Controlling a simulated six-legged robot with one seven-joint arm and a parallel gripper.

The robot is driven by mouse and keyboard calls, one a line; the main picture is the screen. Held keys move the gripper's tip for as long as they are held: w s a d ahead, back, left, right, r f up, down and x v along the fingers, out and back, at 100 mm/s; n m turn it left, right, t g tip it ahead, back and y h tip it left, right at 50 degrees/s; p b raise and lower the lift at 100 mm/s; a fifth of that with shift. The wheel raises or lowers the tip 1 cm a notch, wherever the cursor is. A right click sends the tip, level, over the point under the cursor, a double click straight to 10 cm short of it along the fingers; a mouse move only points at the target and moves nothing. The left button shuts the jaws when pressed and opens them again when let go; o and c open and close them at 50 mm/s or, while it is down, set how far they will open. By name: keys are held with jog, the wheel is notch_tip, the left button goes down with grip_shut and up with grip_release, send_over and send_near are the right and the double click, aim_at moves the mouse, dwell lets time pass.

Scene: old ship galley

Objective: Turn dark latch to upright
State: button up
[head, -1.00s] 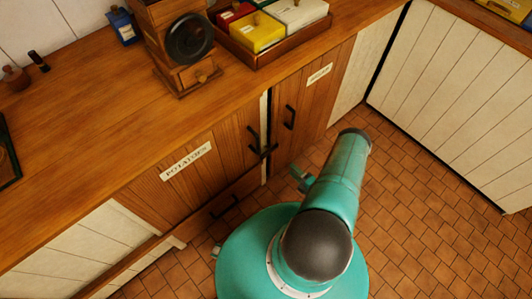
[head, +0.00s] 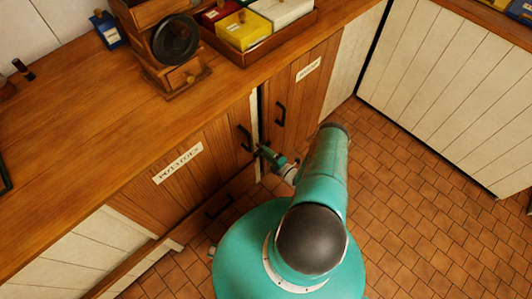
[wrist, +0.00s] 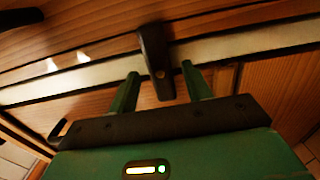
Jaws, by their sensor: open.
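The dark latch (wrist: 155,62) shows in the wrist view as a short bar with a pivot screw. It lies crosswise over the pale strip (wrist: 90,76) between two cupboard doors. My gripper (wrist: 160,72) is open, with one green finger on each side of the latch's near end. I cannot tell whether either finger touches it. In the head view my gripper (head: 264,152) is at the gap between the potatoes door (head: 195,165) and the door to its right (head: 300,95), and it largely hides the latch.
Dark handles (head: 245,138) and (head: 280,115) stand out on the doors close to my gripper. A drawer handle (head: 219,207) is below. The wooden counter (head: 100,125) overhangs, carrying a coffee grinder (head: 172,45) and a tray of boxes (head: 255,55). The tiled floor (head: 420,190) at right is clear.

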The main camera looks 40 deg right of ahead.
jog(key=shift+w, duration=0.35)
jog(key=c, duration=1)
